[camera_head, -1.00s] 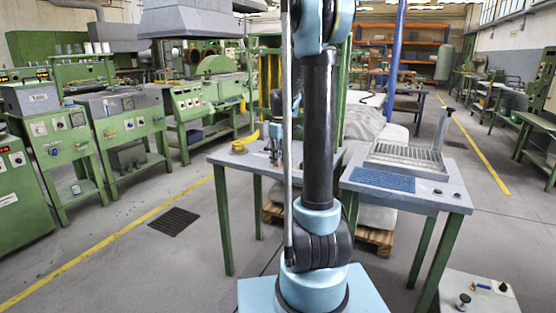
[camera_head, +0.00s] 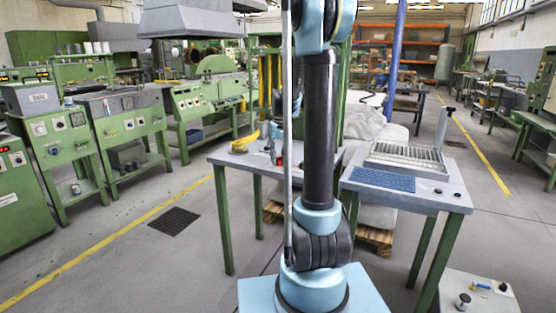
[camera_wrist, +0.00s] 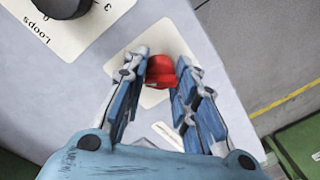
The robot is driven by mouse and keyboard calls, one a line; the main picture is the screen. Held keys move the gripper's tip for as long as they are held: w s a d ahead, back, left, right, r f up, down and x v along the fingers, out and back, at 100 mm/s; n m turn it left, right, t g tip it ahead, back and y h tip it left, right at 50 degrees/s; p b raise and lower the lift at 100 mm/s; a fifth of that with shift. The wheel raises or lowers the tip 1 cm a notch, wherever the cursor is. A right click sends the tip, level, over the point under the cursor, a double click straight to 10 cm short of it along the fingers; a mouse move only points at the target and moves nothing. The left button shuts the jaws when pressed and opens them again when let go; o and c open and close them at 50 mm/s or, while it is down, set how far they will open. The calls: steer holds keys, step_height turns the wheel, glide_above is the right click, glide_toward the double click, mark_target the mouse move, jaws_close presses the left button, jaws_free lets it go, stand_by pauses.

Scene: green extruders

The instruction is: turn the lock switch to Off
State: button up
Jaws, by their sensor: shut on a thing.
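In the wrist view a red knob (camera_wrist: 160,66), which I take to be the lock switch, stands on a white label plate (camera_wrist: 155,41) on a grey panel. My gripper (camera_wrist: 162,76) has its blue and grey fingers on either side of the knob and is shut on it. The fingers hide much of the label, so the switch's position cannot be read. In the head view a small red spot (camera_head: 279,161) shows on the left table, mostly hidden behind my arm.
A dark knob with a "Loops" label (camera_wrist: 62,36) is at the wrist view's upper left. A yellow object (camera_head: 245,141) lies on the left table (camera_head: 228,158). The right table holds a slatted tray (camera_head: 407,154) and a blue mat (camera_head: 384,179).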

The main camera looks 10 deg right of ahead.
mark_target(280, 157)
steer(key=shift+m, duration=2.1)
steer(key=o, duration=1.1)
steer(key=shift+r, duration=0.1)
steer(key=r, duration=1.1)
steer(key=shift+d+r, duration=0.25)
steer(key=shift+r, duration=0.15)
steer(key=shift+s, duration=0.1)
